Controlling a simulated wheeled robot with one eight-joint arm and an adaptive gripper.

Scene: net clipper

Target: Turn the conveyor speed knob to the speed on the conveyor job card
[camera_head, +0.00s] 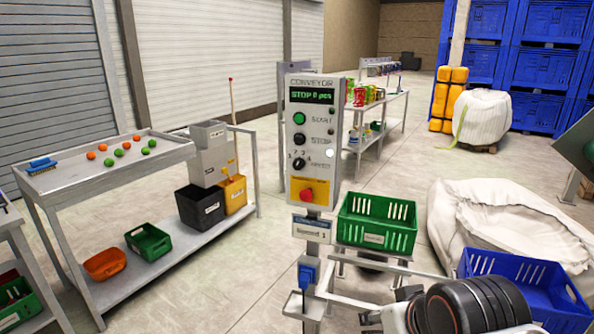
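The grey conveyor control panel (321,175) stands upright on a post in the middle of the view. Its black speed knob (299,164) is low on the face, with small numbers around its upper side. I cannot tell which number it points to. The conveyor job card (307,231) hangs below the panel and appears to read "Speed 1". The green display (311,96) appears to read "STOP 0 pcs". Part of my own arm, black and grey, shows at the bottom right, below and right of the panel. My gripper's fingers cannot be made out.
The panel also has a green start button (299,118), a black stop button (299,139) and a red emergency button (307,195). A green crate (377,245) stands right of the post, a blue crate (480,262) further right. A sorting table (85,178) is at left.

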